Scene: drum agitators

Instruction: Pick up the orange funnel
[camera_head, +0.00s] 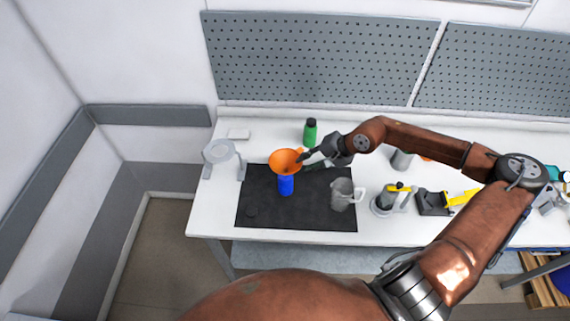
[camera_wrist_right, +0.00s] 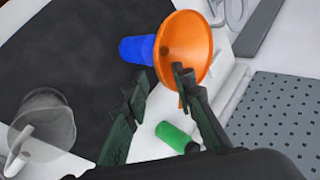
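The orange funnel (camera_head: 284,160) sits mouth up above a blue bottle (camera_head: 286,186) on the black mat (camera_head: 323,212). In the right wrist view the funnel (camera_wrist_right: 190,45) shows its wide mouth, with the blue bottle (camera_wrist_right: 137,49) behind it. My right gripper (camera_head: 303,160) is at the funnel's right rim. In the right wrist view my right gripper (camera_wrist_right: 160,85) has its fingers spread apart. One fingertip overlaps the funnel's rim; I cannot tell whether it touches. Nothing is held between the fingers. My left gripper is not in view.
A green bottle (camera_head: 310,133) stands behind the mat, close to my right gripper. A grey pitcher (camera_head: 342,195) stands on the mat's right. A ring-shaped stand (camera_head: 218,152) is at the left. Tools with yellow parts (camera_head: 461,198) lie at the right. The mat's front left is mostly clear.

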